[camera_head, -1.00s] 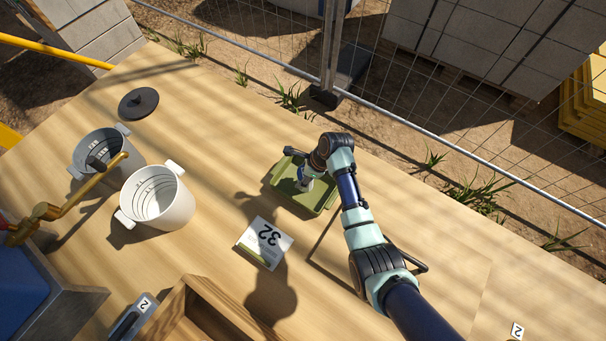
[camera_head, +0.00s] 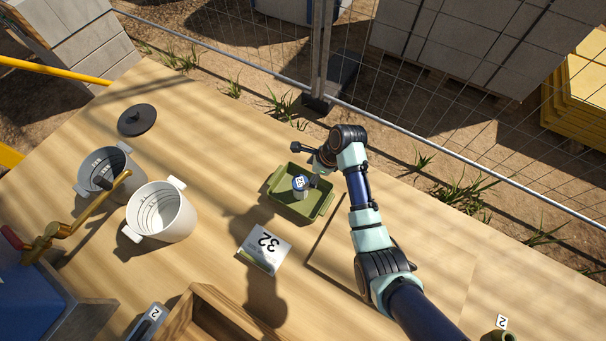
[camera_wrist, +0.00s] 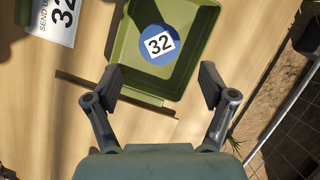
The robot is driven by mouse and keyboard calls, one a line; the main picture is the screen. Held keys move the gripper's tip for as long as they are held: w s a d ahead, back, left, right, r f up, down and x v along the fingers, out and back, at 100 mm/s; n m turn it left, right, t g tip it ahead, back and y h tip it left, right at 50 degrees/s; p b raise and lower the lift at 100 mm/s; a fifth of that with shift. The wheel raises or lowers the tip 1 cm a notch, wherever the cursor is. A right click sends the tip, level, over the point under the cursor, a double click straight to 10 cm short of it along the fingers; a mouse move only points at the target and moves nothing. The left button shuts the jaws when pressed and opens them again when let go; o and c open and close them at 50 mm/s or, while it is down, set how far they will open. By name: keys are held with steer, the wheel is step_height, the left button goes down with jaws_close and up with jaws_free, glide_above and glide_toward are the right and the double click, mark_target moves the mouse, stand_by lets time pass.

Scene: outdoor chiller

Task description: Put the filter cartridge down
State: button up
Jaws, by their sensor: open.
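The filter cartridge (camera_head: 299,183) stands in the green tray (camera_head: 324,207); its round blue top with a white "32" label faces up. In the wrist view the cartridge (camera_wrist: 158,43) shows inside the tray (camera_wrist: 123,50), clear of the tray walls at its top. My gripper (camera_head: 316,172) is at the tray's far right side, beside the cartridge. In the wrist view its two fingers (camera_wrist: 161,79) are spread wide with nothing between them, and the cartridge lies ahead of them, apart from both.
A white card marked "32" (camera_head: 264,247) lies in front of the tray. A white bucket (camera_head: 162,212), a grey bucket (camera_head: 106,172) and a black lid (camera_head: 137,119) are at the left. A wooden box (camera_head: 208,318) is at the front. A wire fence runs behind the table.

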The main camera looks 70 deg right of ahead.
steer(key=shift+s+r, duration=0.25)
steer(key=shift+r, duration=0.3)
steer(key=w+a+r+n+t+h, duration=0.2)
steer(key=w+a+r+n, duration=0.7)
steer(key=w+a+n, duration=0.55)
steer(key=a+r+n+t, duration=0.3)
steer(key=a+r+n, duration=0.5)
steer(key=a, duration=0.4)
steer(key=s+a+r+n+t+y, duration=0.1)
steer(key=a+r+n+t, duration=0.2)
steer(key=a+r+n, duration=0.6)
steer(key=a+n, duration=0.2)
steer(key=a, duration=0.2)
steer(key=shift+s+a+r, duration=0.2)
steer(key=shift+a+r, duration=0.05)
steer(key=shift+r, duration=0.05)
